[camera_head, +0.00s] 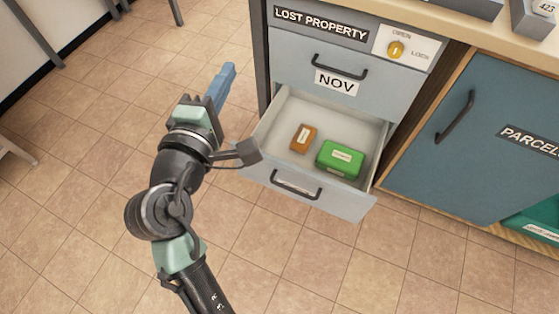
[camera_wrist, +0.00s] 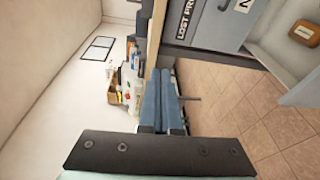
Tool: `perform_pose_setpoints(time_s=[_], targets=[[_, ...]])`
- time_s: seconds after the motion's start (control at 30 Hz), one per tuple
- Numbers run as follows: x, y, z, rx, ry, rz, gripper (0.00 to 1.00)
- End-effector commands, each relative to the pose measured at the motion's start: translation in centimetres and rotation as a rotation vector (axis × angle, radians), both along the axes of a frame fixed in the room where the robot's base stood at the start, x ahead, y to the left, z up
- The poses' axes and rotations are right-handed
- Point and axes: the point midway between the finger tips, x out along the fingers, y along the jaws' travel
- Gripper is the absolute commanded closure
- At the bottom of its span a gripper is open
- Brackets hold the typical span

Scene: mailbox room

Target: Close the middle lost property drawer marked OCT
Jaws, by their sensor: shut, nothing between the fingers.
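The lost property drawer (camera_head: 342,201) below the one marked NOV stands pulled out. Its front has a dark bar handle (camera_head: 296,186) over a pale label that I cannot read. A small orange-brown box (camera_head: 303,138) and a green box (camera_head: 340,160) lie inside. The brown box also shows at the upper right of the wrist view (camera_wrist: 305,34). My gripper (camera_head: 227,76), with blue fingers, is shut and empty. It is left of the open drawer and apart from it. The fingers also show in the wrist view (camera_wrist: 160,80), pointing along the cabinet's side.
The NOV drawer (camera_head: 385,85) above is shut. A key switch (camera_head: 396,48) sits at its upper right. Tiled floor (camera_head: 90,180) is clear at the left.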

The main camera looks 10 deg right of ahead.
Motion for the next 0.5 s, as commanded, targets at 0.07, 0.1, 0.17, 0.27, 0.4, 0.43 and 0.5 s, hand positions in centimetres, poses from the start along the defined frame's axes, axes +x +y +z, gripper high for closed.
perform_pose_setpoints(time_s=[0.07,0.1,0.17,0.27,0.4,0.43,0.5], targets=[[-0.9,0.1,-7.2,-0.144,0.1,-0.02,1.0],[-1.5,0.1,-9.8,-0.218,0.148,-0.03,1.0],[-2.3,0.0,-13.4,-0.333,0.217,-0.043,1.0],[-3.9,-0.1,-19.2,-0.525,0.327,-0.063,1.0],[-6.4,-0.3,-26.8,-0.803,0.469,-0.08,1.0],[-7.0,-0.3,-28.3,-0.861,0.498,-0.083,1.0],[-8.2,-0.3,-31.2,-0.989,0.556,-0.089,1.0]])
